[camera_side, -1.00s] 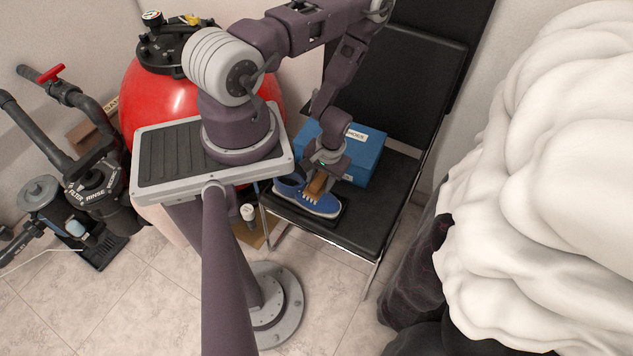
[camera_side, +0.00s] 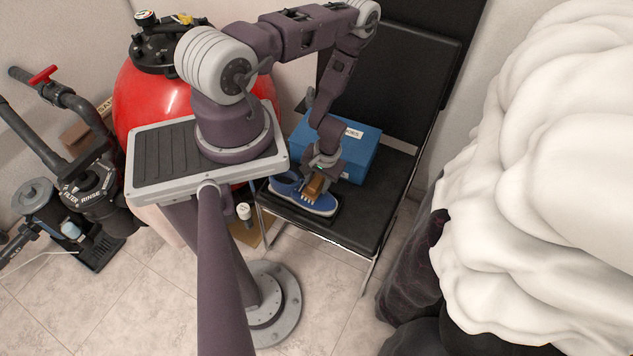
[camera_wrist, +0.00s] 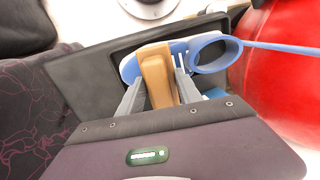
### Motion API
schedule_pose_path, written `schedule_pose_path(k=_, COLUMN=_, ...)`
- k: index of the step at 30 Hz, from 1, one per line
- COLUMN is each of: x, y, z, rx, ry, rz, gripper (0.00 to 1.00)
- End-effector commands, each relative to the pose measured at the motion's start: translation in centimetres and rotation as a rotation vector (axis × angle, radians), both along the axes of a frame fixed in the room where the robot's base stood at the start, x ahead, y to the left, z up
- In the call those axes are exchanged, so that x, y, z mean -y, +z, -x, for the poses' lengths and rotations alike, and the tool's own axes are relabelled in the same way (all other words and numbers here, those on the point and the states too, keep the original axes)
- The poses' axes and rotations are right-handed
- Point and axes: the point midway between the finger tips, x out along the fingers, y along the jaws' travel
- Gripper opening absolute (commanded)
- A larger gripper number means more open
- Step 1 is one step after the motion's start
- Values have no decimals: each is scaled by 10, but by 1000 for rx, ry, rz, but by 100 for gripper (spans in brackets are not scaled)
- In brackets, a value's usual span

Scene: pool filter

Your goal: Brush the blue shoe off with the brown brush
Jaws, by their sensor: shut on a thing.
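The blue shoe (camera_side: 323,205) rests on the black chair seat, its white sole and laces showing in the side view. In the wrist view the shoe (camera_wrist: 128,70) lies partly behind the brush, its round opening to the right. My gripper (camera_side: 319,172) is directly above the shoe and shut on the brown brush (camera_side: 314,186). In the wrist view the brush (camera_wrist: 157,70) sits between the two grey fingers of my gripper (camera_wrist: 158,90). The brush is over the laces area. I cannot tell whether its underside touches the shoe.
A blue box (camera_side: 359,152) stands behind the shoe on the black chair (camera_side: 378,205). A red tank (camera_side: 150,105) is to the left. A person or large white fluffy form (camera_side: 560,170) fills the right side. Tiled floor is open in front.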

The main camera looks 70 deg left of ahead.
Motion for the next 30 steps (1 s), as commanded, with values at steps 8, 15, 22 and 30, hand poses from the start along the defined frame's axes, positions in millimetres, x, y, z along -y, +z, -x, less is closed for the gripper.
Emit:
schedule_pose_path(k=8, x=0, y=-2, z=0, rx=0, ry=0, rz=0, gripper=3)
schedule_pose_path(k=15, x=-1, y=-9, z=2, rx=0, ry=0, rz=0, gripper=3)
schedule_pose_path(k=22, x=-2, y=-14, z=2, rx=0, ry=0, rz=0, gripper=3)
schedule_pose_path(k=30, x=5, y=-15, z=9, rx=-2, ry=-1, rz=1, gripper=3)
